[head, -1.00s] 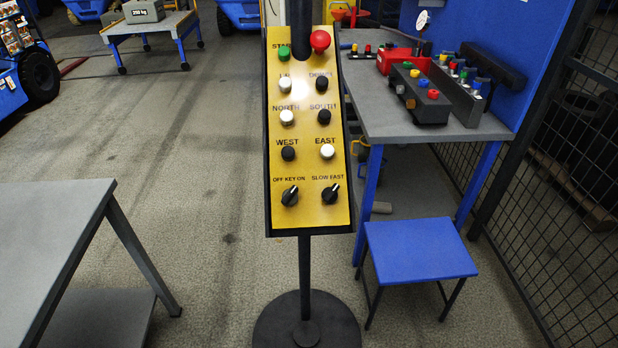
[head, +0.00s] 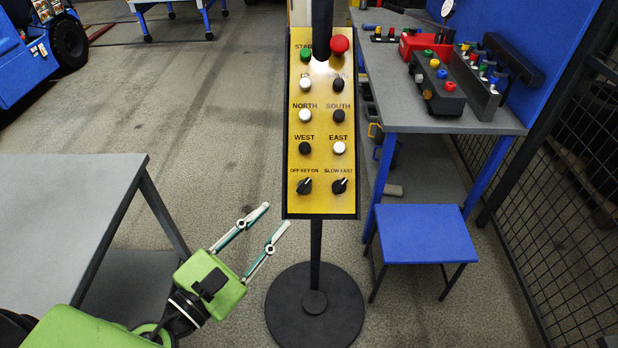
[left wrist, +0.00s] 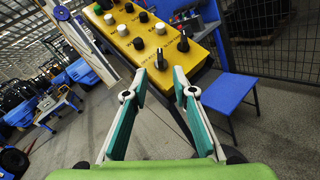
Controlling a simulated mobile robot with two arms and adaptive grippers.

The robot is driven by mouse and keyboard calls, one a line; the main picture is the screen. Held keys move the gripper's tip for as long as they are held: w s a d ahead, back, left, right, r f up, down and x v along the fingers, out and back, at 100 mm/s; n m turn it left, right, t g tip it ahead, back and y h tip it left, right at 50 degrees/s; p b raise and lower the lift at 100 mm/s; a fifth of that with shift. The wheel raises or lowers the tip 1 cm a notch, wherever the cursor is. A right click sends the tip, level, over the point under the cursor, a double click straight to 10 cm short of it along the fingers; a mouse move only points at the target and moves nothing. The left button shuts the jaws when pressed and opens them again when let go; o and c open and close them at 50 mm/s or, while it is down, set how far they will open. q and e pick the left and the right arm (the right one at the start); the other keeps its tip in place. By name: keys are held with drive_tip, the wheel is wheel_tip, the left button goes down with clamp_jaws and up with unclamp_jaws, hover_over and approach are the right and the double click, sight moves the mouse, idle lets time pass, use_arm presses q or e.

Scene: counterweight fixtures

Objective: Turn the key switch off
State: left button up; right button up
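The key switch (head: 305,186) is a black knob under the label "OFF KEY ON", at the lower left of the yellow control panel (head: 321,205). Its pointer looks tilted to the upper right, towards ON. My left gripper (head: 274,217) is open and empty, below and to the left of the panel, apart from it. In the left wrist view the key switch (left wrist: 161,60) shows ahead, just beyond the open fingertips (left wrist: 159,77). The slow/fast knob (head: 340,185) sits right of the key switch. My right gripper is in neither view.
The panel stands on a post with a round black base (head: 314,318). A grey table (head: 62,190) is at the left. A blue stool (head: 425,234) and a workbench (head: 455,118) with button boxes are at the right. Open floor lies between table and panel.

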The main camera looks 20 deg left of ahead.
sight(304, 186)
use_arm(q)
drive_tip(key=p+x, duration=0.2)
drive_tip(key=x, duration=0.3)
drive_tip(key=p+x, duration=0.2)
drive_tip(key=x, duration=0.4)
drive_tip(key=shift+r, duration=0.2)
drive_tip(key=shift+w+d+f, duration=0.2)
drive_tip(key=shift+w+d, duration=0.05)
drive_tip(key=shift+w, duration=0.4)
drive_tip(key=shift+c, duration=0.4)
clamp_jaws()
